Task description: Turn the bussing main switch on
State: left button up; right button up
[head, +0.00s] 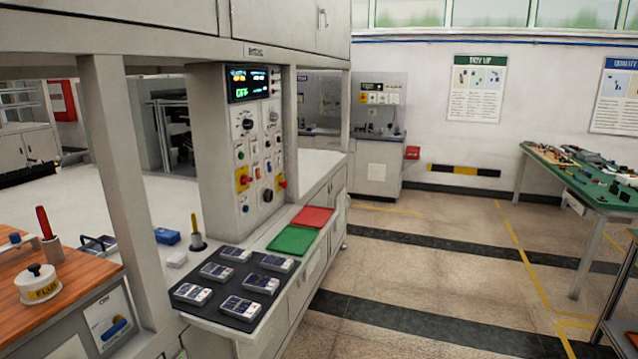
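A grey control column (232,150) stands on the bench left of the middle of the head view. Its display (250,85) shows green text that appears to read OFF. Below it are black knobs, small buttons and two red-and-yellow switches, one at the left (243,179) and one at the right (281,181). The labels are too small to read, so I cannot tell which is the bussing main switch. Neither of my grippers is in view.
A black mat (200,309) with several small devices, a green pad (291,240) and a red pad (312,216) lie before the column. A wooden-topped bench (85,268) with a flux pot (38,286) is at left. The floor (430,260) at right is clear.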

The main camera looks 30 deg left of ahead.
aim_at(245, 179)
jog(key=i+u, duration=0.2)
jog(key=i, duration=0.3)
jog(key=i+l+u, duration=0.2)
jog(key=i, duration=0.3)
jog(key=i+l+u, duration=0.2)
jog(key=i, duration=0.3)
